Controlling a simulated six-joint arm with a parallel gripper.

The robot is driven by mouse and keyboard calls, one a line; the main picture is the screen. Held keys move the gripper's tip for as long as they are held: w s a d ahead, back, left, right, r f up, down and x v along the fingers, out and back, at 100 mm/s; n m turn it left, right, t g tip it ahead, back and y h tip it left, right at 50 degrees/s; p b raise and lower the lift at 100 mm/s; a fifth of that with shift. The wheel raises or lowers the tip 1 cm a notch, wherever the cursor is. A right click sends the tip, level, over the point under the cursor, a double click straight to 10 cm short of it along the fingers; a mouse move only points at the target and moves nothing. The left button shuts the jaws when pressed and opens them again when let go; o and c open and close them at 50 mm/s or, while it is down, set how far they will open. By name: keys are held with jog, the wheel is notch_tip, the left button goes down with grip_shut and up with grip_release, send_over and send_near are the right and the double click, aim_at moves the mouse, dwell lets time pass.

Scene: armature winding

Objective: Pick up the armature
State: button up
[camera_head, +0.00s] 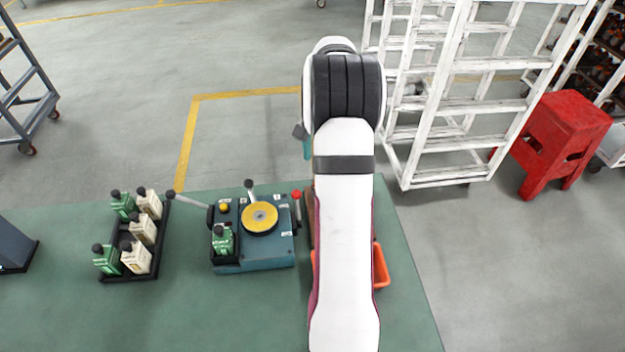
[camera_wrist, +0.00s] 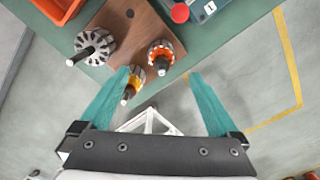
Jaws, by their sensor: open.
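Three armatures with shafts show on or at a brown wooden board (camera_wrist: 128,22) in the wrist view. A grey-and-white armature (camera_wrist: 93,41) is at the left, an orange-red one (camera_wrist: 161,52) at the right, and a yellow-orange one (camera_wrist: 135,80) nearer my gripper. My gripper (camera_wrist: 159,73) is open, with teal fingers spread wide and nothing held. In the picture, the yellow-orange and orange-red armatures lie between the fingers; the grey one is outside, beyond the left finger. I cannot tell the height gap. In the head view my arm hides the armatures.
An orange bin (camera_head: 380,267) stands beside the board. A blue winding machine (camera_head: 254,254) with a yellow disc is left of my arm. A white rack (camera_head: 450,108) and red stool (camera_head: 560,130) are off the table.

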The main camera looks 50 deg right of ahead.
notch_tip(320, 180, down, 8)
jog(key=shift+w+r, duration=0.1)
jog(key=shift+w, duration=0.05)
grip_shut()
dwell(0.5)
